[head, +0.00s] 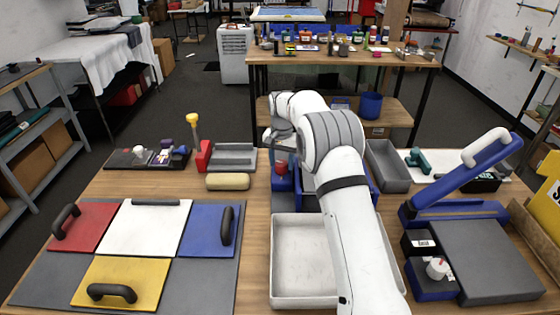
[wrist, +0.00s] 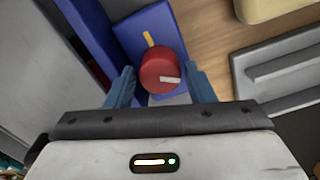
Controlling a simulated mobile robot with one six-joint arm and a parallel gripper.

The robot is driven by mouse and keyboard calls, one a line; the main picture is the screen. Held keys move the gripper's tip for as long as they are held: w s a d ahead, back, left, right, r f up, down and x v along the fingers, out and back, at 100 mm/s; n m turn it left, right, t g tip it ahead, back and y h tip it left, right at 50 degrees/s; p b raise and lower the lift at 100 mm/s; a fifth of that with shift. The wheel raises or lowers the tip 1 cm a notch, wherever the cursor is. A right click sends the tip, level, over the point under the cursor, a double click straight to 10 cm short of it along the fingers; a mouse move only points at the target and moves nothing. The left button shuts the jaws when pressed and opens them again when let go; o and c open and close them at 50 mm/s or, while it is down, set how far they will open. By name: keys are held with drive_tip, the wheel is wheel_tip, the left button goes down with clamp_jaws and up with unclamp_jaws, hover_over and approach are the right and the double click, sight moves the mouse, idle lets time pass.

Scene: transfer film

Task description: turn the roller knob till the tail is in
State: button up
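The roller knob is a red cylinder (wrist: 160,72) with a white mark on its face pointing right in the wrist view. It sits on a blue housing (wrist: 138,38) with a short yellow mark above the knob. My gripper (wrist: 161,87) has one blue finger on each side of the knob, with a narrow gap seeming to show at each side, so it looks open around the knob. In the head view the red knob (head: 282,166) shows left of my arm, which covers much of the blue roller unit (head: 283,184). I cannot make out the film tail.
A pale tray (head: 304,290) stands in front of the blue unit. A grey bin (head: 388,166) is to its right, and a tan block (head: 228,182) and grey holder (head: 233,156) to its left. A blue hinged press (head: 462,180) stands at the right. Coloured panels lie at the left.

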sight(281, 163)
drive_tip(key=shift+o, duration=1.2)
wheel_tip(281, 163, up, 8)
drive_tip(key=p, duration=0.5)
drive_tip(key=shift+p, duration=0.3)
drive_tip(key=shift+a, duration=0.1)
